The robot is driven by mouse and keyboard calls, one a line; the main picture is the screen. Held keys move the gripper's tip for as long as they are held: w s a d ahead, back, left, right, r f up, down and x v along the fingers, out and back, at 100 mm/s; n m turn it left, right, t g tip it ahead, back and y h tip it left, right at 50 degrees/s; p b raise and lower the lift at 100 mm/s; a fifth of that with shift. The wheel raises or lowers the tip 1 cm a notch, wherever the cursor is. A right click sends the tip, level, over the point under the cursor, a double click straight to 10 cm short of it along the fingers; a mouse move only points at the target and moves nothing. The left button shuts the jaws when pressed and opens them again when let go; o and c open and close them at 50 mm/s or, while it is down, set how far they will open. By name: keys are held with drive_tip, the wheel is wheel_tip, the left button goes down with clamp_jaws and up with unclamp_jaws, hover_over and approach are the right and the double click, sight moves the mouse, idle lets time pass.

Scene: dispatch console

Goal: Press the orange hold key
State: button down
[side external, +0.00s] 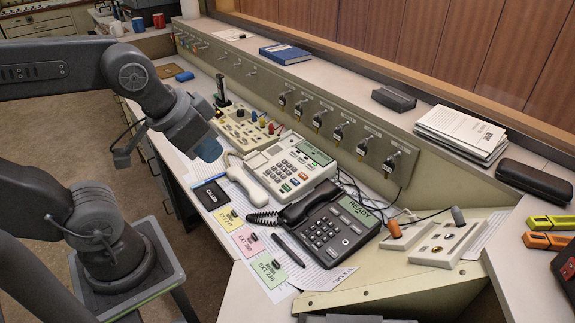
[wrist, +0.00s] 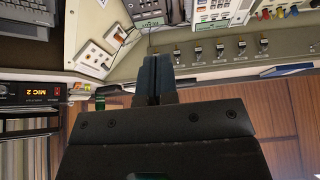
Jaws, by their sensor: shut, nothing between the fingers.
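A cream desk phone (side external: 305,160) with a white handset (side external: 248,178) lies on the console in the side external view. A row of small coloured keys runs along its lower part, with an orange-red one (side external: 295,182) among green and blue ones; their labels are too small to read. My gripper (side external: 209,150) is above the console's left edge, left of this phone and apart from it. In the wrist view my gripper (wrist: 158,72) is shut and empty, its fingers together, and the cream phone's keypad (wrist: 215,12) shows at the top.
A black phone (side external: 330,230) with a READY display sits in front of the cream phone. A knob panel (side external: 243,128) with coloured knobs lies behind. Coloured notes (side external: 247,240) and a pen lie in front. Cables and plugs run to the white jack plate (side external: 445,242) at right.

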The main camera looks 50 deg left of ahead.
idle(0.3)
drive_tip(key=m+t+y, duration=0.1)
drive_tip(key=m+t, duration=0.4)
drive_tip(key=m, duration=0.3)
hover_over(302, 178)
drive_tip(key=s, duration=0.1)
wheel_tip(302, 178, down, 19)
drive_tip(key=shift+s, duration=0.2)
drive_tip(key=shift+d+f, duration=0.1)
drive_tip(key=shift+f, duration=0.05)
drive_tip(key=shift+w+f, duration=0.25)
drive_tip(key=shift+f, duration=1.2)
drive_tip(key=shift+w+f, duration=0.2)
drive_tip(key=shift+f, duration=1.2)
drive_tip(key=shift+w+f, duration=0.25)
drive_tip(key=shift+f, duration=1.2)
drive_tip(key=shift+f, duration=0.1)
drive_tip(key=shift+f, duration=0.3)
